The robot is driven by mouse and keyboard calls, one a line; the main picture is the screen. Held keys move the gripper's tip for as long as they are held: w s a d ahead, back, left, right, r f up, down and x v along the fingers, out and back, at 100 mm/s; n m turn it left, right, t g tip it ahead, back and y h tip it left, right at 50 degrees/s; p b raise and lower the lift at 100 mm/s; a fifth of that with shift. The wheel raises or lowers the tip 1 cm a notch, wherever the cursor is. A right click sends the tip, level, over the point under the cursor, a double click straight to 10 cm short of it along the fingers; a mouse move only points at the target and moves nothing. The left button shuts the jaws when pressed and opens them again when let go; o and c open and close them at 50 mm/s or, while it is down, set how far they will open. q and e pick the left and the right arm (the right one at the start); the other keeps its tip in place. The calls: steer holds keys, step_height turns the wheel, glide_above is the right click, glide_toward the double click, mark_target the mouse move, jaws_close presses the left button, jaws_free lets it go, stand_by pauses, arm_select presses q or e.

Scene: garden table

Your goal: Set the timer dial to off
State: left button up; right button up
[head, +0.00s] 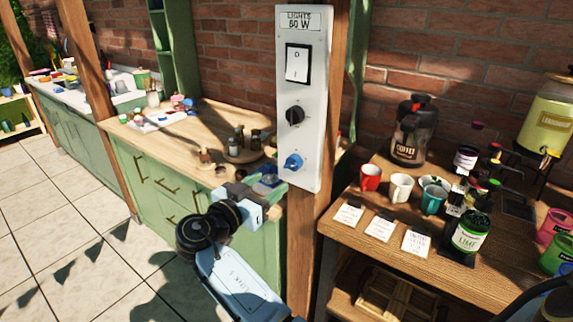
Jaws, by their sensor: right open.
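A pale grey control panel (316,120) is fixed upright on a wooden post, with a label reading "LIGHTS 60 W" at its top. It carries a white rocker switch (297,63), a black dial (295,115) below it, and a blue dial (293,162) lowest. No timer marking is readable, so I cannot tell which dial is the timer. My right gripper (272,196) is open, below and left of the blue dial, near the panel's lower left edge. It appears apart from both dials. My left gripper is out of view.
The wooden post (301,250) runs down below the panel. At right, a wooden table (380,253) holds mugs, cards, bottles and a dark canister (409,135). Behind my gripper, a green cabinet (150,185) has a cluttered wooden top. Tiled floor is clear at lower left.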

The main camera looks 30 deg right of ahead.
mark_target(289, 168)
steer(key=p+x, duration=0.1)
steer(key=x, duration=0.7)
steer(key=shift+w+d, duration=0.3)
steer(key=shift+d, duration=0.1)
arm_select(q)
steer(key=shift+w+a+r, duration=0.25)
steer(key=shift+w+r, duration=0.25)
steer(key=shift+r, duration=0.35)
arm_select(e)
steer(key=c, duration=1)
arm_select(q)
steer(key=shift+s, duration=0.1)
arm_select(e)
steer(key=shift+f+n, duration=0.1)
steer(key=shift+n, duration=0.2)
